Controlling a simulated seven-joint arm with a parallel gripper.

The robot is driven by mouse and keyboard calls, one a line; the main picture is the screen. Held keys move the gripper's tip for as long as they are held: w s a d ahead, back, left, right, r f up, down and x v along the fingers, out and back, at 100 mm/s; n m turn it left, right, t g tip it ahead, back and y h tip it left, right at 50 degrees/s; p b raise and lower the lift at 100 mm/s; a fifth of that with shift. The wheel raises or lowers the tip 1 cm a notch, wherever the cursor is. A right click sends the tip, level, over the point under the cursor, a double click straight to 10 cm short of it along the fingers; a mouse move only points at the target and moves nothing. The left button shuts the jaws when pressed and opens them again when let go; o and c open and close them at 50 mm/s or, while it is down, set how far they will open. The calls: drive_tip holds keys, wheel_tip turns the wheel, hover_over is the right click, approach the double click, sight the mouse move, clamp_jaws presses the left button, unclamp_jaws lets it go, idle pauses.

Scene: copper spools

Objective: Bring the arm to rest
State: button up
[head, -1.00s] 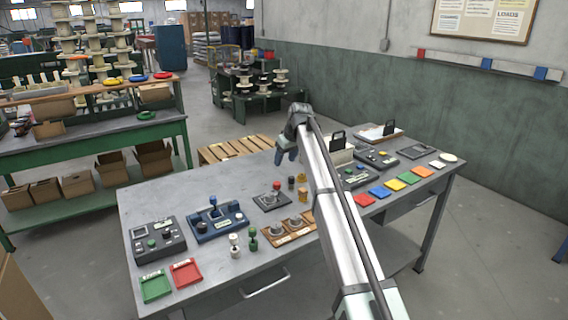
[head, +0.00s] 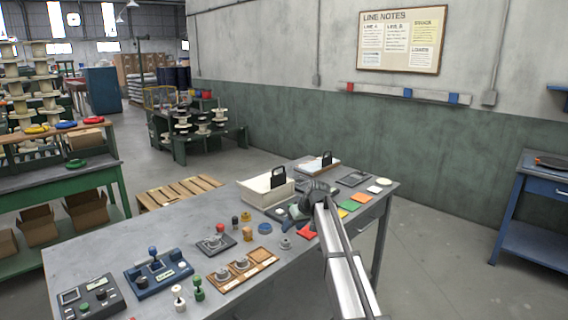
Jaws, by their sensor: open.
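My arm reaches up from the bottom right in the head view, over the right part of the grey workbench (head: 205,205). My gripper (head: 296,212) is at its far end, small and pointing down and left, by the white bin and the coloured squares. The jaws are open. I see nothing held in them. Part of the bench's right side is hidden behind the arm.
A blue switch box (head: 158,274), a joystick plate (head: 215,245) and a wooden tray (head: 243,270) stand on the bench. A white bin (head: 265,193) with a black handle is beside the gripper. A wooden pallet (head: 178,192) lies behind.

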drive_tip(key=s+d+f+m, duration=0.1)
drive_tip(key=s+d+f, duration=0.15)
drive_tip(key=d, duration=0.35)
drive_tip(key=s+d+f+m, duration=0.1)
drive_tip(key=s+d+f, duration=0.1)
drive_tip(key=d+f, duration=0.3)
drive_tip(key=s+f+m+g+h, duration=0.1)
drive_tip(key=s+f+g, duration=0.1)
drive_tip(key=s+f, duration=1.05)
drive_tip(key=s+f+m+g+h, duration=0.1)
drive_tip(key=s+f+g, duration=0.1)
drive_tip(key=s+f, duration=1)
drive_tip(key=s+d+f+g+h, duration=0.1)
drive_tip(key=s+f, duration=0.5)
drive_tip(key=s, duration=0.7)
drive_tip(key=s+d+f+m+g, duration=0.1)
drive_tip(key=s+f+g, duration=0.2)
drive_tip(key=s, duration=1)
drive_tip(key=s+d+f+g+h, duration=0.1)
drive_tip(key=s+f+g, duration=0.1)
drive_tip(key=s+f, duration=0.7)
drive_tip(key=s, duration=0.4)
drive_tip(key=shift+s+f+m+g+h, duration=0.2)
drive_tip(key=shift+m+g+h, duration=0.1)
drive_tip(key=shift+m, duration=0.1)
